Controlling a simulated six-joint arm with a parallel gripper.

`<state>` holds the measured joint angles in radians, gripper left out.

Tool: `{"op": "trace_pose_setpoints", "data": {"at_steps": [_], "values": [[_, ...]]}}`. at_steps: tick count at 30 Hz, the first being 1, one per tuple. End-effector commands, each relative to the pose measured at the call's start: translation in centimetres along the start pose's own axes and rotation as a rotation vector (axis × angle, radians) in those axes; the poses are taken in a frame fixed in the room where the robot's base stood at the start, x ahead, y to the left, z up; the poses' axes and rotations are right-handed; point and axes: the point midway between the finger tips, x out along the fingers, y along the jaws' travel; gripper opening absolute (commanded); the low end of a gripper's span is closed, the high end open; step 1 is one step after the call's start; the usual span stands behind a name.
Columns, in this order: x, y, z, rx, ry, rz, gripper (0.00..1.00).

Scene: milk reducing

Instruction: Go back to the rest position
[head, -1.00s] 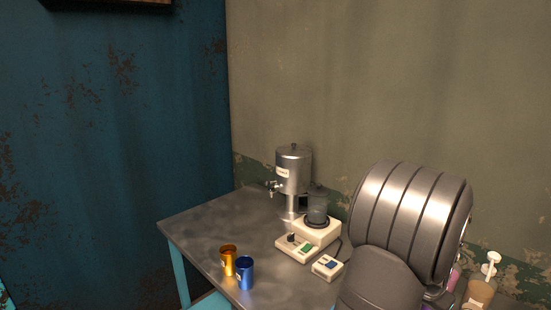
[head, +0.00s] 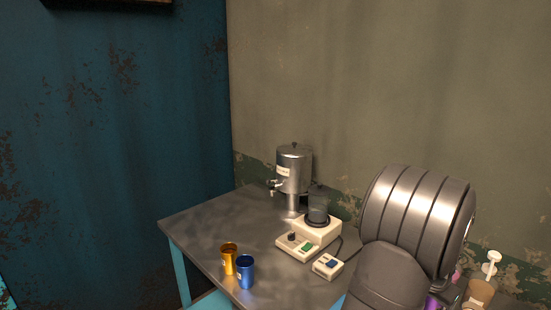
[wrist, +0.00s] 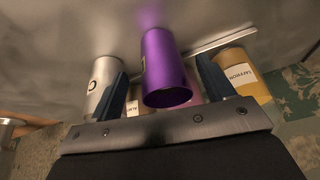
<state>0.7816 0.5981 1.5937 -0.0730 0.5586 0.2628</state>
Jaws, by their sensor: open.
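My gripper (wrist: 165,92) is open in the wrist view, with its two dark fingers spread apart. A purple metal cup (wrist: 164,60) shows between and beyond the fingers. I cannot tell whether either finger touches it. In the head view my large metallic arm link covers the right side, and the gripper's fingers are hidden there. A bit of purple (head: 433,301) shows at the arm's lower edge.
The metal table (head: 205,230) holds an orange cup (head: 228,260), a blue cup (head: 245,272), a steel dispenser (head: 293,168) and a white heater with a beaker (head: 317,224). A silver container (wrist: 103,85) and a Saffron-labelled container (wrist: 240,75) flank the fingers.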

Motion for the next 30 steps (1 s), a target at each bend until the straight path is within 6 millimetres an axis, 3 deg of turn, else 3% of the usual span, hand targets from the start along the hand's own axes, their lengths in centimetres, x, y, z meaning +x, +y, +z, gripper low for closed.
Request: {"op": "trace_pose_setpoints", "data": {"at_steps": [4, 9, 12, 30], "values": [[1.6, -0.1, -1.8, 0.001, -0.002, 0.001, 0.74], [4.5, -0.1, -1.5, 0.000, -0.004, 0.001, 0.74], [2.0, -0.2, -2.3, 0.000, 0.002, 0.000, 0.74], [-2.1, 0.9, 8.1, 0.000, 0.000, 0.000, 0.74]]}}
